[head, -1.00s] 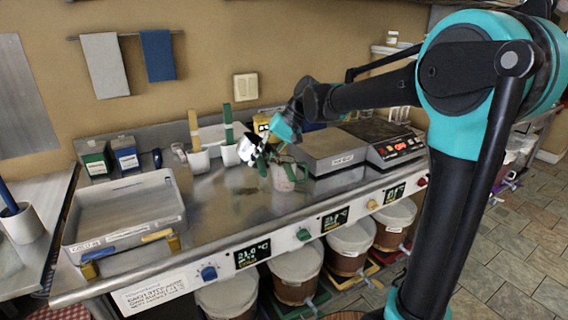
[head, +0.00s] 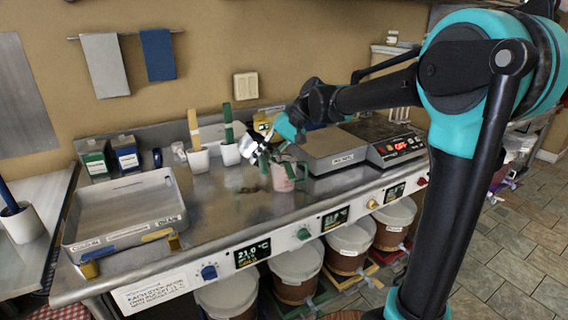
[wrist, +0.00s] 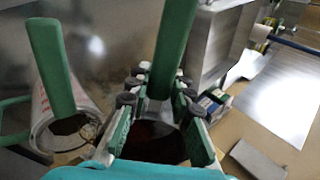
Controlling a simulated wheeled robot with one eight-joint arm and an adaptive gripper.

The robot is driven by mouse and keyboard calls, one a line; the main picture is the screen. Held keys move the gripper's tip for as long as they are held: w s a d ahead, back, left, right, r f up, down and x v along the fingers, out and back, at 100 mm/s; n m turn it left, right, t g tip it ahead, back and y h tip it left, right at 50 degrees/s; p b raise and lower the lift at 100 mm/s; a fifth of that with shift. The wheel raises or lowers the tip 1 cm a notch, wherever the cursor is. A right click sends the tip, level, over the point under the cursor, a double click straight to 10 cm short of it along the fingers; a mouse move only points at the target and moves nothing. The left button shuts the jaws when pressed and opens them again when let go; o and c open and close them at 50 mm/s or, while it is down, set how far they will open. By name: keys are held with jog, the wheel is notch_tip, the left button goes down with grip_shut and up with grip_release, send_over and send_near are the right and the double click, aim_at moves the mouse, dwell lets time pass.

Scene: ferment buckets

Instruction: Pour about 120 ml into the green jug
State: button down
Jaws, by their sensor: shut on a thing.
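The green jug (head: 283,178) stands on the steel counter, a clear body with a green handle. It also shows at the left of the wrist view (wrist: 42,113), with something dark low inside its round opening. My gripper (head: 263,150) is above and just left of the jug in the head view. It is shut on a pale, silvery vessel (head: 247,149) that looks tilted. In the wrist view dark red content (wrist: 152,143) shows between my green-padded fingers (wrist: 160,125). I cannot clearly see a stream, and the jug's fill level is unclear.
A steel tray (head: 125,237) is at the left. White pots (head: 198,160) with upright tools stand behind. A flat box (head: 333,160) and a scale (head: 385,150) with a red display are to the right. Lidded buckets (head: 297,262) stand below the counter.

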jog(key=shift+w+d+r+y+p, duration=0.1)
jog(key=shift+d+r+y+p, duration=0.2)
jog(key=shift+y, duration=0.3)
dwell(0.6)
jog(key=a+f+h, duration=0.2)
jog(key=h, duration=0.1)
jog(key=shift+s+a+t+h, duration=0.3)
jog(key=shift+s+a, duration=0.05)
jog(key=shift+s+a+f+t+h+b, duration=0.2)
jog(key=shift+a+f+h+b, duration=0.1)
jog(key=shift+a+f+h, duration=0.55)
jog(key=shift+s+a+f+t+h+b, duration=0.1)
jog(key=shift+a+f+t+h+b, duration=0.15)
jog(key=shift+a+f+h, duration=0.6)
dwell(0.9)
